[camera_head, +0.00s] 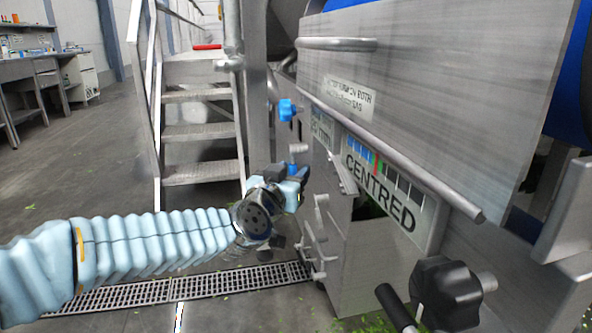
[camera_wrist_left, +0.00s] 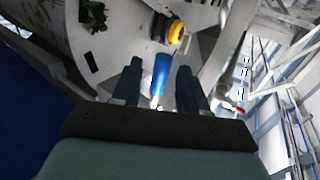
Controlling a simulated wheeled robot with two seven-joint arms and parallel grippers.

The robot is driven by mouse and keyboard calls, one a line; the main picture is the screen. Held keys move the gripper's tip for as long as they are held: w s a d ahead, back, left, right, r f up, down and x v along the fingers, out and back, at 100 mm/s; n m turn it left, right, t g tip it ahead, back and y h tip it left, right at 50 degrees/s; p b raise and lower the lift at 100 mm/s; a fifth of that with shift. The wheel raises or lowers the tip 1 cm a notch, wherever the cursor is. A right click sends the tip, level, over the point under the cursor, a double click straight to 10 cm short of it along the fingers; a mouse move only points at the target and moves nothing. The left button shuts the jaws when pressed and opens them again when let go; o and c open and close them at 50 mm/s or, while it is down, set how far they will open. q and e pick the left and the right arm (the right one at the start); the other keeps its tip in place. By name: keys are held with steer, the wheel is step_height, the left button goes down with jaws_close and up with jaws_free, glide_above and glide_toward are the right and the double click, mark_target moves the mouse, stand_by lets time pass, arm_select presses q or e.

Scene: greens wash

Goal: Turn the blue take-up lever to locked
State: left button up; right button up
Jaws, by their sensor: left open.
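The blue take-up lever (camera_wrist_left: 161,70) shows in the wrist view as a short blue handle on a pale stem. It lies between the two dark fingers of my left gripper (camera_wrist_left: 160,80), with a visible gap on each side. In the head view, my left gripper (camera_head: 300,178) is at the side of the grey machine, low beside its end frame. A small blue piece (camera_head: 293,168), seemingly the lever, shows at the gripper there, mostly hidden by it. The lever's lock position cannot be read. My right gripper is not in view.
A blue knob (camera_head: 287,109) sits above my left gripper on the machine. A panel marked CENTRED (camera_head: 385,185) and a black knob (camera_head: 445,292) are to the right. Metal steps (camera_head: 200,132) stand behind. A yellow knob (camera_wrist_left: 177,31) is beyond the lever.

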arm_select(q)
steer(key=shift+x, duration=1.3)
jaws_close()
